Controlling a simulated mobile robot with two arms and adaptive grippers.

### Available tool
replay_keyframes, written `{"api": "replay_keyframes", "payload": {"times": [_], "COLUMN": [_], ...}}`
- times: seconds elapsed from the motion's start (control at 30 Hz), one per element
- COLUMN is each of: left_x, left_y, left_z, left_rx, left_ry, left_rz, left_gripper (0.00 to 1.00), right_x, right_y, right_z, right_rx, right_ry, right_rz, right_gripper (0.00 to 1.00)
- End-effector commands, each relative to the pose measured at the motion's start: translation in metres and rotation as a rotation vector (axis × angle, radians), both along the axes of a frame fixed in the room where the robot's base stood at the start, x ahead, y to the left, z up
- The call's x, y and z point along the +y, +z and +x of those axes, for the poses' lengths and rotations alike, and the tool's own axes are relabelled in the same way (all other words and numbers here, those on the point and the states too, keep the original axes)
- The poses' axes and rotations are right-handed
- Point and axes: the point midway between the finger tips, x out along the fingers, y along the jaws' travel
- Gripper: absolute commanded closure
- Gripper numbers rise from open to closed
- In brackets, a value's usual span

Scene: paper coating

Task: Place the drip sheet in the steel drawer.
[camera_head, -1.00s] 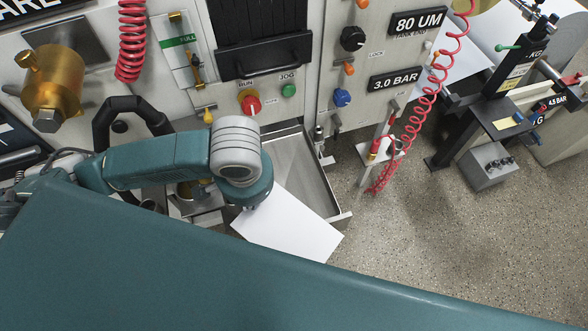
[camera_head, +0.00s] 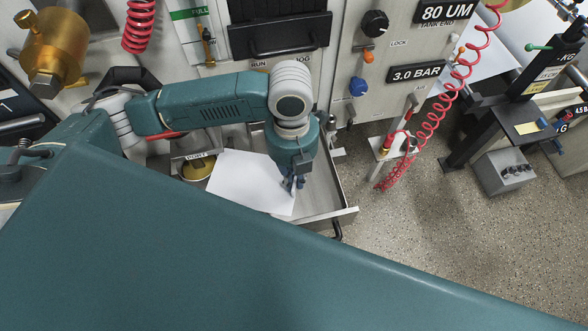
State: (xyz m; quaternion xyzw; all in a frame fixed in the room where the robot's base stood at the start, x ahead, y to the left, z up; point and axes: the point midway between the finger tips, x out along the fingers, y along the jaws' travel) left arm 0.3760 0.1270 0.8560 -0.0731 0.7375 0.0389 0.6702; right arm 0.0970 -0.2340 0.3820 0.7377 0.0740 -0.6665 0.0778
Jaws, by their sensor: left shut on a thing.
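The drip sheet (camera_head: 247,184) is a white rectangular sheet. My left gripper (camera_head: 293,184) is shut on its right edge, with the fingers pointing down. The steel drawer (camera_head: 328,196) is pulled out below the machine front, and its right wall and front corner show. The sheet lies over the left part of the drawer, with its left end near the brass port. I cannot tell whether the sheet touches the drawer floor. My arm hides the back of the drawer, and my teal body hides part of its front. My right gripper is not in view.
A brass port (camera_head: 198,168) with a label stands left of the drawer. A red coiled hose (camera_head: 432,120) hangs to the right, beside a small valve stand. A black stand with a grey box (camera_head: 500,168) is farther right. Speckled floor between them is clear.

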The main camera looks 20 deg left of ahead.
Motion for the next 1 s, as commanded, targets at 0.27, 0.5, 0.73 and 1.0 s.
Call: {"api": "replay_keyframes", "payload": {"times": [0.27,0.5,0.73,1.0], "left_x": [-0.014,-0.019,-0.018,-0.019], "left_y": [-0.009,-0.012,-0.038,-0.075], "left_z": [0.010,0.015,0.014,0.015], "left_rx": [-0.008,-0.016,-0.012,-0.017], "left_ry": [-0.744,-1.079,-1.140,-1.139], "left_rz": [0.025,0.036,0.036,0.035], "left_gripper": [1.00,1.00,1.00,1.00], "right_x": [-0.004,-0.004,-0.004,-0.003], "right_y": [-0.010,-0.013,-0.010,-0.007], "right_z": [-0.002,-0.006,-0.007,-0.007], "right_rx": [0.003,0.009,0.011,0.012], "right_ry": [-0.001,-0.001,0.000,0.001], "right_rz": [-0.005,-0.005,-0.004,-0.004], "right_gripper": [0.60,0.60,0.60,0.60]}}
